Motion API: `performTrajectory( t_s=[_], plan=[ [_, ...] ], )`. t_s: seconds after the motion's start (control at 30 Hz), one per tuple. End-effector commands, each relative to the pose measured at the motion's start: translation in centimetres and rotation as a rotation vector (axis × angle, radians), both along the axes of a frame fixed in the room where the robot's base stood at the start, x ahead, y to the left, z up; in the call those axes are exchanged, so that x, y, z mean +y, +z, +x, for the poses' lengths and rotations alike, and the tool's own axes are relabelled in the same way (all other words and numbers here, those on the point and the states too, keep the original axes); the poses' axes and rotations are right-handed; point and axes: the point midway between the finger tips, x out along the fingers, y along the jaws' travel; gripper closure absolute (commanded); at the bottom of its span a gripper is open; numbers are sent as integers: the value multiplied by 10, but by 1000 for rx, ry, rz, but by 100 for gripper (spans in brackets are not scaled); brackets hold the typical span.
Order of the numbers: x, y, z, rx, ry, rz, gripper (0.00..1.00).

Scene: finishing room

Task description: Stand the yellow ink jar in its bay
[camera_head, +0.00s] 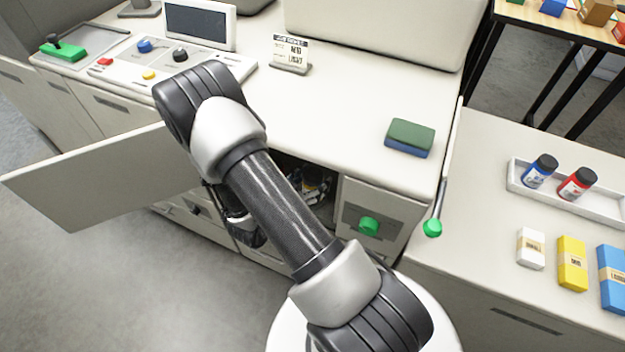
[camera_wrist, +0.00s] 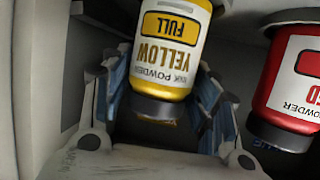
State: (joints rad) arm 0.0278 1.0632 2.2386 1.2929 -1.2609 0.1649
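The yellow ink jar (camera_wrist: 170,60), with a dark cap and a label reading YELLOW INK POWDER FULL, fills the middle of the wrist view. Its lettering is upside down there. My forearm hides much of the opening; the jar's base is out of view.
An open cabinet door (camera_head: 95,180) stands out at the left. A green knob (camera_head: 368,226) sits on the panel beside the opening; a green-tipped lever (camera_head: 432,227) is to its right. A white tray (camera_head: 600,210) holds blue and red jars. A sponge (camera_head: 410,136) lies on the countertop.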

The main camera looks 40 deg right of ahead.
Motion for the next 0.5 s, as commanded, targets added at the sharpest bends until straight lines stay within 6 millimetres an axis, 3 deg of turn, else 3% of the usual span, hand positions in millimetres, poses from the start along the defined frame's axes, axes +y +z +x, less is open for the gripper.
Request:
performTrajectory(
  t_s=[0.17, 0.5],
  plan=[
    [0, 0, 0, 0, 0, 0, 31],
    [0, 2, 0, 0, 0, 0, 31]
  ],
)
